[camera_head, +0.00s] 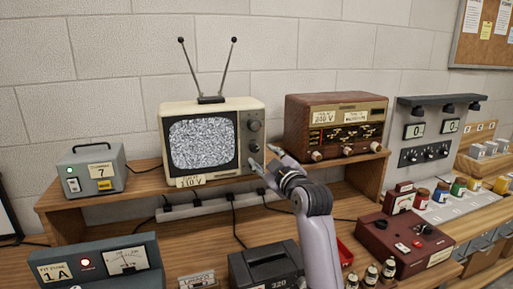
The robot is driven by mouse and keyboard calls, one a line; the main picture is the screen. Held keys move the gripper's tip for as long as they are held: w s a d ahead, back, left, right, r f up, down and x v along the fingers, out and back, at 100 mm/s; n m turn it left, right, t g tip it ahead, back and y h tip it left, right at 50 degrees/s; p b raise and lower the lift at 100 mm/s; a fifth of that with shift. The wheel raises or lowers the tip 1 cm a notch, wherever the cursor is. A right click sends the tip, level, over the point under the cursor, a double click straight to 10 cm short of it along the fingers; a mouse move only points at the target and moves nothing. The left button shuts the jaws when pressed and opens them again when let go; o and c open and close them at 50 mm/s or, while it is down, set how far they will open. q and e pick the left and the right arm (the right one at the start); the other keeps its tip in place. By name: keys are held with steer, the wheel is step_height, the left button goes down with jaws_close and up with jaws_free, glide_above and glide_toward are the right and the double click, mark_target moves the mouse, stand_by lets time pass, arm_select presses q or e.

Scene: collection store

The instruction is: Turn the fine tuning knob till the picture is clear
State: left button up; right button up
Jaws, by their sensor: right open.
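A cream television (213,104) with a two-rod antenna stands on the wooden shelf, and its screen (202,143) is full of grey static. Its right panel has an upper knob (253,125) and a lower knob (254,147); I cannot read which is the fine tuning knob. My right gripper (262,156) is open, with its fingertips at the lower right front of the television, close to the lower knob. I cannot tell whether a finger touches the knob or the case. My left gripper is not in view.
A brown wooden radio (335,111) stands to the right on the shelf (140,186), near my right gripper. A grey-green box (91,169) is to the left. Below are a meter box (102,266), a dark device (266,268) and a maroon box (402,245). Cables hang under the shelf.

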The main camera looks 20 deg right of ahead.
mark_target(255, 149)
steer(key=w, duration=0.3)
steer(key=w+p, duration=0.1)
steer(key=w, duration=0.1)
steer(key=shift+w+a, duration=0.1)
steer(key=shift+a, duration=0.15)
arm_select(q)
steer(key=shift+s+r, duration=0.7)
arm_select(e)
steer(key=shift+w+a, duration=0.1)
steer(key=shift+w, duration=0.5)
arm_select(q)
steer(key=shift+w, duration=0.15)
arm_select(e)
steer(key=shift+c, duration=0.5)
steer(key=shift+c, duration=1.3)
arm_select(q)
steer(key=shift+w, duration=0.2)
arm_select(e)
jaws_close()
